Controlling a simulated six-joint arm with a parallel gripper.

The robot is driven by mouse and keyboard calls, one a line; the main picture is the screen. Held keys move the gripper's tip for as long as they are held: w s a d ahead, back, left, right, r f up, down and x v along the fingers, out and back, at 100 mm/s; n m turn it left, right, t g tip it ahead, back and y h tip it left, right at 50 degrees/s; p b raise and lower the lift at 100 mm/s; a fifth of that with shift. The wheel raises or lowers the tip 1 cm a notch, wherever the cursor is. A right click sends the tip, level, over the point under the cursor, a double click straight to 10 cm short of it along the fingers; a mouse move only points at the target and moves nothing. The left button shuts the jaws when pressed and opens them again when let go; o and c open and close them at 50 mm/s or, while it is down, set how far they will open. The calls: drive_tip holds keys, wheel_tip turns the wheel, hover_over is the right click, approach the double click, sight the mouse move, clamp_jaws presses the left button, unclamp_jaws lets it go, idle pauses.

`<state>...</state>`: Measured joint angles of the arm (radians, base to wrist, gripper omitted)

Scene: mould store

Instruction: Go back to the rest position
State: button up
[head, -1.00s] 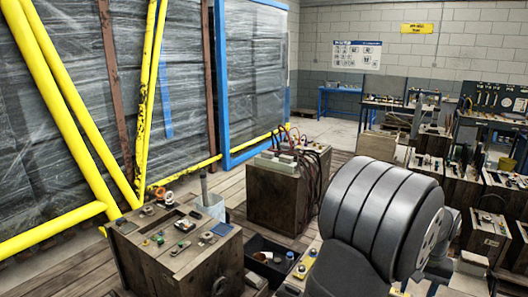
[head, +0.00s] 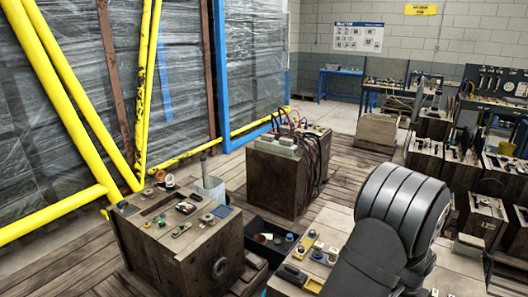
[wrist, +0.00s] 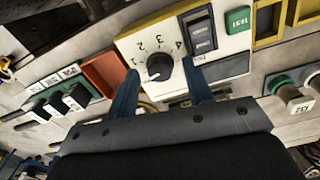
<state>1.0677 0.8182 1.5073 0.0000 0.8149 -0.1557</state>
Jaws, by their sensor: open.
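In the wrist view my gripper (wrist: 160,84) has its two blue fingers apart, with nothing held between them. It hangs over a panel with a black numbered dial knob (wrist: 160,67) on a cream plate. The knob shows between the fingertips; whether either finger touches it I cannot tell. In the head view the gripper is hidden, and only my dark grey arm shows at the lower right.
Around the dial are a rocker switch (wrist: 200,35), an orange-red frame (wrist: 103,73) and green-collared knobs (wrist: 281,86). A control-topped wooden crate (head: 180,245) stands at left, a cable-topped crate (head: 275,180) behind. A black bin (head: 262,228) sits between crates.

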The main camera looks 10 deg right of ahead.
drive_tip(key=m, duration=0.6)
wheel_tip(320, 180, up, 11)
drive_tip(key=shift+m, duration=0.3)
idle(0.4)
wheel_tip(320, 180, down, 12)
drive_tip(key=shift+r, duration=0.25)
drive_tip(key=shift+r+n, duration=0.2)
drive_tip(key=shift+n, duration=2.1)
